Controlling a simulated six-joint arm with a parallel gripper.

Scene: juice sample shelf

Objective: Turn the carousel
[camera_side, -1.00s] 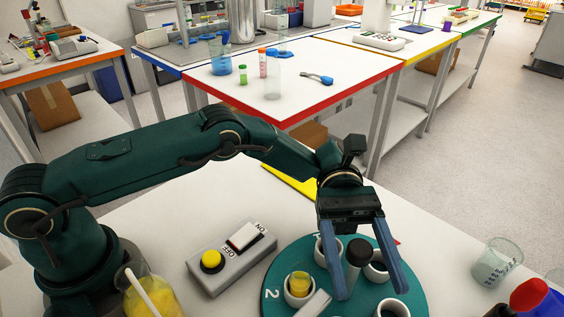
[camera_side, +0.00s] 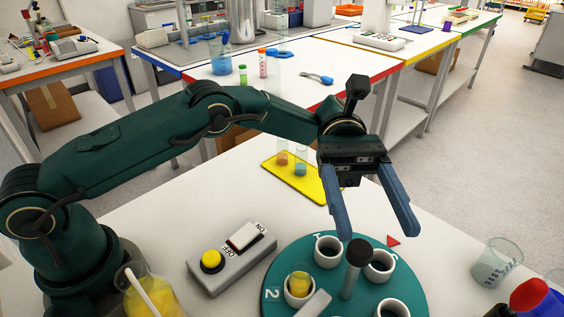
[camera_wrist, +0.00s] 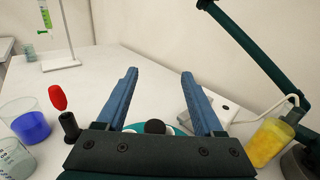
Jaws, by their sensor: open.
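The teal carousel (camera_side: 276,278) lies on the white table at the lower middle of the side view. It has several white-rimmed cup holders, a number 2 on its left part, and an upright post with a dark knob (camera_side: 359,252) at its centre. One holder carries a vial with yellow content (camera_side: 299,284). My gripper (camera_side: 374,232) is open and empty, above the carousel's far edge and apart from the knob. In the wrist view, the blue fingers (camera_wrist: 160,75) are spread wide, and the knob (camera_wrist: 154,127) shows low between them; most of the carousel is hidden by the gripper.
A grey switch box (camera_side: 232,258) with a yellow button stands left of the carousel. A yellow tray (camera_side: 300,178) with two small vials lies behind it. A red triangle (camera_side: 393,241) marks the table at its far right edge. A beaker (camera_side: 495,262) stands to the right.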

